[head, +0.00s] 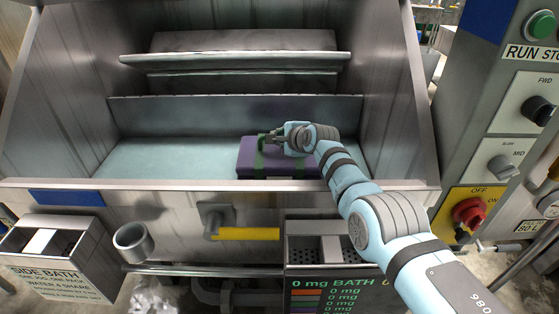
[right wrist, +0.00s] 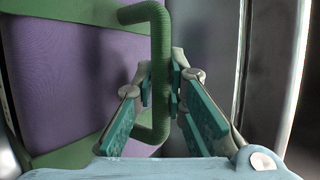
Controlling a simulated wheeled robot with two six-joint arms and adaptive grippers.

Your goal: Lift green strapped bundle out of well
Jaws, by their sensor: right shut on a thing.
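The strapped bundle (head: 247,158) is a purple block with green straps, low in the metal well (head: 155,162) near its front wall in the head view. My right gripper (head: 268,138) reaches in from the right, over the bundle's top. In the right wrist view, the bundle's purple side (right wrist: 75,75) fills the left half. A green bar handle (right wrist: 157,50) stands out from it, and my right gripper (right wrist: 161,85) is shut on this handle. My arm hides the bundle's right part, and the front rim hides its base. My left gripper is not in view.
The well's front rim (head: 150,184) and steep side walls surround the bundle. A metal ledge (head: 235,57) crosses the back. A control panel with a red knob (head: 469,213) stands at right. A side bath box (head: 60,255) hangs at front left. The well's left part is clear.

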